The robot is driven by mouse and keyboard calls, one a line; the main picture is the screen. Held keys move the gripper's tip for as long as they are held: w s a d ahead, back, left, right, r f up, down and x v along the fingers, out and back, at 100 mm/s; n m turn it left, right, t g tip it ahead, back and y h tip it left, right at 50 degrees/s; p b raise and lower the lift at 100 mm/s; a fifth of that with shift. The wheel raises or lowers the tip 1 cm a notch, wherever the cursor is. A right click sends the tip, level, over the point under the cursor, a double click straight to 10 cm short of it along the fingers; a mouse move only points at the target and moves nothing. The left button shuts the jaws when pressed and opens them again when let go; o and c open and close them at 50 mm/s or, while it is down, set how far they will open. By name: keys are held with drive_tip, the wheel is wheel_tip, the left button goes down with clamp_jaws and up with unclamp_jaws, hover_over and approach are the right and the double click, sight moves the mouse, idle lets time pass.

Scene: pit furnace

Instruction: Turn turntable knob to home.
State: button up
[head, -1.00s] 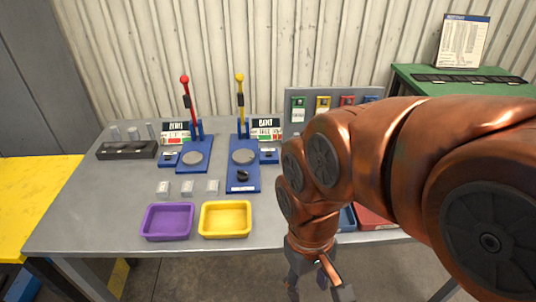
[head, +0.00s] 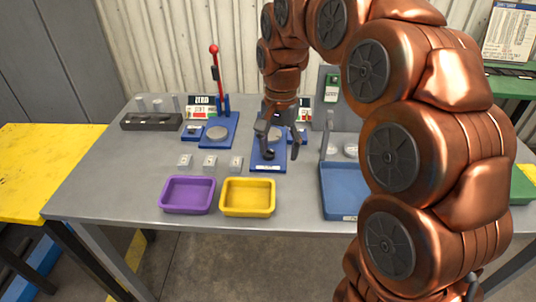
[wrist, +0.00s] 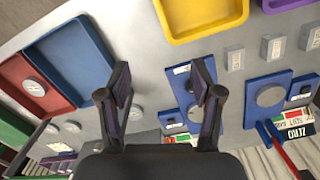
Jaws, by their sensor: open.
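The black turntable knob (head: 268,153) sits near the front of the right blue fixture (head: 260,164). My gripper (head: 277,143) points down over this fixture, its open fingers on either side in the head view. Whether it touches the knob cannot be told. In the wrist view, my gripper (wrist: 161,83) is open with bare grey table between its fingers. The blue fixture (wrist: 180,82) lies behind the right finger there, and the knob is mostly hidden by that finger. The fixture's round turntable disc (wrist: 196,113) shows partly beside the finger. My arm hides the fixture's yellow lever in the head view.
A second blue fixture (head: 231,127) with a red lever (head: 215,70) stands to the left. Purple (head: 188,194) and yellow (head: 248,197) trays lie in front, behind them small grey blocks (head: 209,161). A blue tray (head: 343,192) lies to the right. The table's left front is clear.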

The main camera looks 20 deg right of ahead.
sight(269, 149)
drive_tip(key=w+f+m+b, duration=0.1)
drive_tip(key=w, duration=0.3)
drive_tip(key=w+f+m, duration=0.2)
drive_tip(key=w, duration=0.2)
drive_tip(key=w+d+f+m+b, duration=0.1)
drive_tip(key=w, duration=0.3)
drive_tip(key=shift+w+f+m+t+b, duration=0.25)
drive_tip(key=shift+w+m+t+b, duration=0.05)
drive_tip(key=shift+w+m, duration=0.1)
drive_tip(key=shift+w+d+f+m, duration=0.15)
drive_tip(key=shift+w+f+m, duration=0.15)
drive_tip(key=shift+w, duration=0.3)
drive_tip(key=shift+f+p, duration=0.4)
drive_tip(key=shift+f, duration=3.35)
drive_tip(key=shift+c, duration=0.2)
drive_tip(key=c, duration=1.1)
